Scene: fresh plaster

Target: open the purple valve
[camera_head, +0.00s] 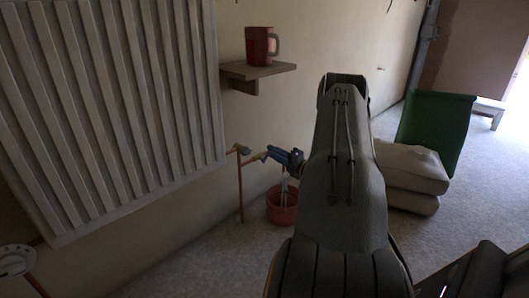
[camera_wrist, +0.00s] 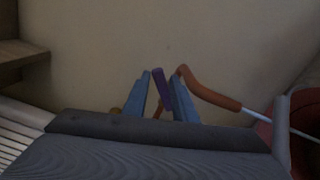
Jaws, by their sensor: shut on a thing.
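The purple valve handle (camera_wrist: 162,88) shows in the wrist view as a narrow purple bar. It stands between the two blue fingers of my gripper (camera_wrist: 160,97), which are shut on it. In the head view my gripper (camera_head: 271,153) reaches in beside the copper pipe (camera_head: 241,190) by the wall, and the purple handle is too small there to make out. An orange-brown spout (camera_wrist: 209,90) bends down to the right of the fingers in the wrist view. A thin pale line runs from its end toward the red bucket (camera_head: 281,208). The valve's body is mostly hidden.
A large ribbed radiator (camera_head: 110,110) fills the left. A wooden shelf (camera_head: 258,71) with a red mug (camera_head: 261,46) sits above the pipe. Stacked sacks (camera_head: 412,168) and a green panel (camera_head: 437,125) stand at the right.

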